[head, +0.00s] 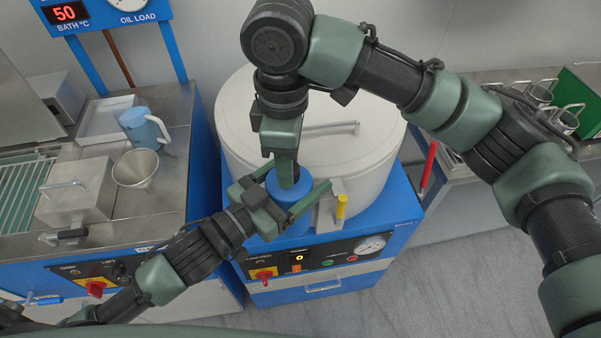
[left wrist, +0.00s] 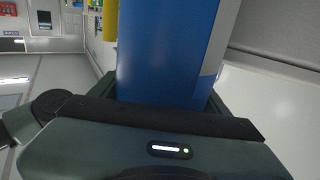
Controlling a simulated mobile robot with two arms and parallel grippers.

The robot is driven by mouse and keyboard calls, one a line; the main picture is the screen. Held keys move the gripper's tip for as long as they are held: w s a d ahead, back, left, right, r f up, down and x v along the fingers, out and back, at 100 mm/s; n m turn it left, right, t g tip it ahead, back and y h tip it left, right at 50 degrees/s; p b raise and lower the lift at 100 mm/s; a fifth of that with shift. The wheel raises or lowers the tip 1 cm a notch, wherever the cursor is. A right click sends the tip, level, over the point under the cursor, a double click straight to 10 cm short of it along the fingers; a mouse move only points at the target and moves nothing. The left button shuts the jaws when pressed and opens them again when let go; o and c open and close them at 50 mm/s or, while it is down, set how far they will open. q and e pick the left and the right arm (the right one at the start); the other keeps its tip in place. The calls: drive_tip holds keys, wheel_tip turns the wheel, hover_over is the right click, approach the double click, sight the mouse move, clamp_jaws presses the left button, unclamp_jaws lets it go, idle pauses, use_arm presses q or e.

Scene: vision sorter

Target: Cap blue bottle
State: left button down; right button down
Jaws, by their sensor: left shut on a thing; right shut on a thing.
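The blue bottle (left wrist: 165,50) stands between the fingers of my left gripper (head: 300,174), which is shut on it. The left wrist view shows its blue side with a pale label edge on the right. In the head view the bottle's body (head: 294,226) shows below the left gripper's finger. A round blue cap (head: 300,192) shows above the bottle. My right gripper (head: 287,180) points down from above and is shut on the cap's middle. The cap appears lined up over the bottle; whether it touches the bottle's mouth I cannot tell.
A large white lidded vat (head: 240,130) on a blue machine stands just behind both grippers. A steel bench (head: 185,190) at left holds a blue jug (head: 138,125), a funnel (head: 135,168) and a metal box (head: 78,188). A rack with metal cups (head: 562,118) is at right.

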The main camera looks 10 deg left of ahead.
drive_tip(key=m, duration=1.4)
drive_tip(key=shift+w, duration=0.1)
drive_tip(key=m, duration=0.4)
drive_tip(key=c, duration=0.9)
unclamp_jaws()
drive_tip(key=shift+c, duration=0.2)
drive_tip(key=shift+r, duration=2.25)
drive_tip(key=shift+c, duration=0.4)
